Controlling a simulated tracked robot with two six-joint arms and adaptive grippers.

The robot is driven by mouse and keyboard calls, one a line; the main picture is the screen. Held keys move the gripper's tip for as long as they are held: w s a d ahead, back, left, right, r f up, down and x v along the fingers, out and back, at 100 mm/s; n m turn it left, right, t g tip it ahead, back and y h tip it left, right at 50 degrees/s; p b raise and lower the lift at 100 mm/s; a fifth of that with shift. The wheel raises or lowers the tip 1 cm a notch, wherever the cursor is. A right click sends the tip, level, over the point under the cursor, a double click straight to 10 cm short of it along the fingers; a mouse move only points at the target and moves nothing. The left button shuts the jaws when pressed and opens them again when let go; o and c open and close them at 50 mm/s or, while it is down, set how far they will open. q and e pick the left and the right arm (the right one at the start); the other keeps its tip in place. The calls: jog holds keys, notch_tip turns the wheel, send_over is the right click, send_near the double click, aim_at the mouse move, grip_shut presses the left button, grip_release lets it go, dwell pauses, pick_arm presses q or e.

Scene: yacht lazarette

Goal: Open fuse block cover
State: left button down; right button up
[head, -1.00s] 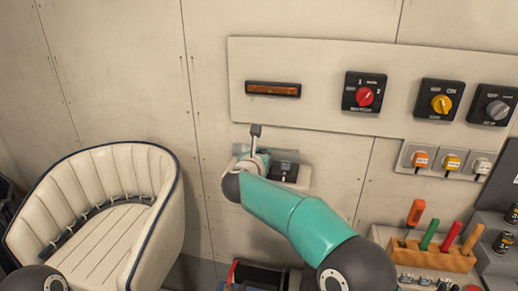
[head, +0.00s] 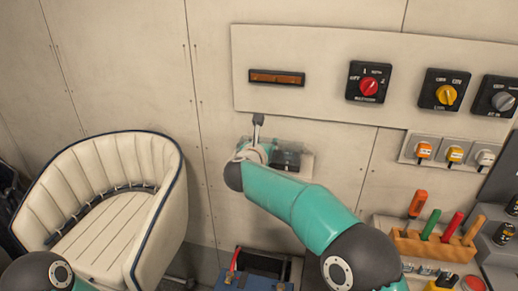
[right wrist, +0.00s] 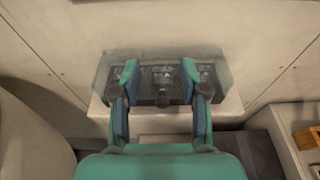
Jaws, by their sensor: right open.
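The fuse block (head: 287,158) is a small dark unit on a pale base, low on the wall and partly hidden by my right arm in the head view. In the right wrist view, the fuse block (right wrist: 160,90) sits behind a clear, hazy cover (right wrist: 222,75). I cannot tell whether the cover is fully shut. My right gripper (right wrist: 160,82) is open, its two fingers apart in front of the block with nothing held between them. I cannot tell if they touch the cover. In the head view, the right gripper (head: 258,130) is seen side-on. My left gripper is out of view.
A wall panel (head: 320,100) with rotary switches is above. Sockets with plugs (head: 450,154) are to the right. A tool rack (head: 435,245) stands lower right, a blue box (head: 250,272) below. A cream seat (head: 105,205) stands left. The wall between seat and block is clear.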

jog(key=v, duration=1.1)
jog(key=shift+s, duration=0.2)
jog(key=shift+a, duration=0.15)
